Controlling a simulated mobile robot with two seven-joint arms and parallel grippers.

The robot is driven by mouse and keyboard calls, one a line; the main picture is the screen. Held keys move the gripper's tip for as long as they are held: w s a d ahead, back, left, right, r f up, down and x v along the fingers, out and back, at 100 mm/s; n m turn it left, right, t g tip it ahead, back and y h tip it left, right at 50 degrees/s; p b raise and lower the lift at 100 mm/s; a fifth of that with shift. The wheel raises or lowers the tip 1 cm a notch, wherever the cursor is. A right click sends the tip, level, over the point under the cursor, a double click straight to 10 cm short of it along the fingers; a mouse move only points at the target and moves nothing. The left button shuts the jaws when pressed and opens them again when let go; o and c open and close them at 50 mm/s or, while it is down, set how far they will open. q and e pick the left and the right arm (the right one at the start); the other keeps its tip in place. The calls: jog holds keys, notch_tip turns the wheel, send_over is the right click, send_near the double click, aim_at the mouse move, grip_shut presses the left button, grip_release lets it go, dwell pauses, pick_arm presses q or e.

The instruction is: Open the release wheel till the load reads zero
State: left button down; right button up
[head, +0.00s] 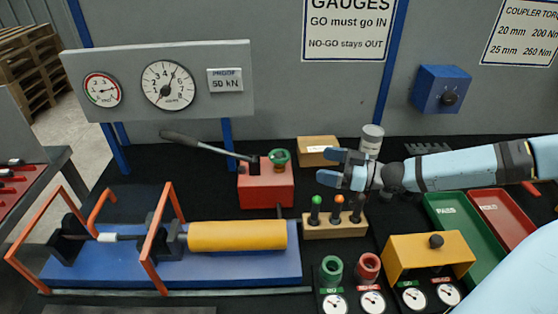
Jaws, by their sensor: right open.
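The green release wheel (279,157) sits on top of the red hand pump (266,188), beside the base of its grey lever (205,143). My right gripper (328,166) is open and empty. It is right of the wheel, apart from it, with its fingers pointing left. Two round gauges are on the grey panel (230,55): a smaller red-rimmed dial (102,90) and a larger white dial (168,84). Their exact readings are too small to tell. A yellow cylinder (238,236) lies on the blue bed (210,270). My left gripper is not in view.
A wooden block (336,228) with several upright coloured-top tools stands below my right gripper. A cardboard box (317,151) and a grey can (372,140) are behind it. Orange guard bars (150,240) rise over the bed. Green (462,225) and red (503,215) trays lie right.

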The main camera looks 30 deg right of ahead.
aim_at(279, 154)
jog(key=x, duration=1.3)
jog(key=shift+a, duration=0.1)
jog(key=c, duration=0.9)
